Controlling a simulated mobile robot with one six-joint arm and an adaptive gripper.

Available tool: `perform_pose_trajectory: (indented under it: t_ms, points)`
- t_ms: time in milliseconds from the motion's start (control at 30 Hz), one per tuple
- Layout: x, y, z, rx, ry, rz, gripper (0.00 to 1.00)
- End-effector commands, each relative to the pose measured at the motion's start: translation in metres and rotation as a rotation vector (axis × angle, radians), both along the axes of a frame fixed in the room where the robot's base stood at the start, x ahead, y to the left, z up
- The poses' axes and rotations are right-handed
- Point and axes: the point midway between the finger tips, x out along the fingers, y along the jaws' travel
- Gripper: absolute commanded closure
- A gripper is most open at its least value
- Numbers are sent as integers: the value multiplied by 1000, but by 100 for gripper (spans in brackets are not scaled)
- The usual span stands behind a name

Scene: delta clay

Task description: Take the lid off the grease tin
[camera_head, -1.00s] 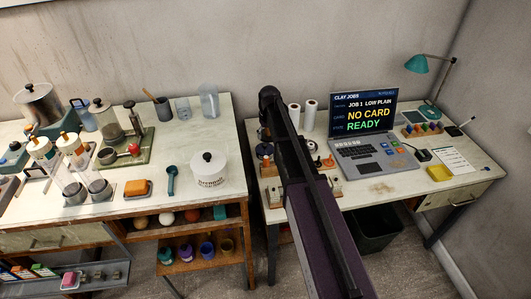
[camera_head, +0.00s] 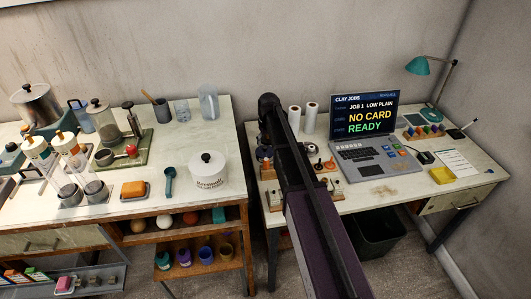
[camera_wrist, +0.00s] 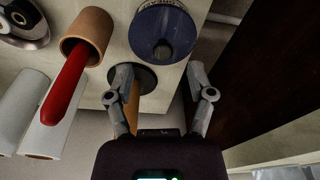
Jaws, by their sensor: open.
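A round dark blue tin (camera_wrist: 165,32) with a small dark knob on its lid and a pale label on its side shows in the wrist view; I take it for the grease tin, though its label is unreadable. Its lid is on. In the head view a small dark blue round thing (camera_head: 264,152) left of my arm may be the same tin. My gripper (camera_wrist: 160,82) is open and empty. Its two fingers are apart, below the tin in the wrist picture and not around it. In the head view my arm hides the gripper.
In the wrist view, a brown cup (camera_wrist: 91,22) with a red handle (camera_wrist: 68,88) stands left of the tin. A dark disc on a tan cylinder is partly behind the left finger. White rolls (camera_wrist: 20,100) are farther left. The laptop (camera_head: 370,155) stands right of my arm.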

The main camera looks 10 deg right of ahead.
Motion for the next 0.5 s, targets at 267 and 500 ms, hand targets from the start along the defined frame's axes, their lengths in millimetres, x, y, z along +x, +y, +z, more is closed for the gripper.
perform_pose_trajectory:
  t_ms: [267,500]
  points:
    - [4,4,-25,0,0,0,30]
    - [5,4,-40,0,0,0,30]
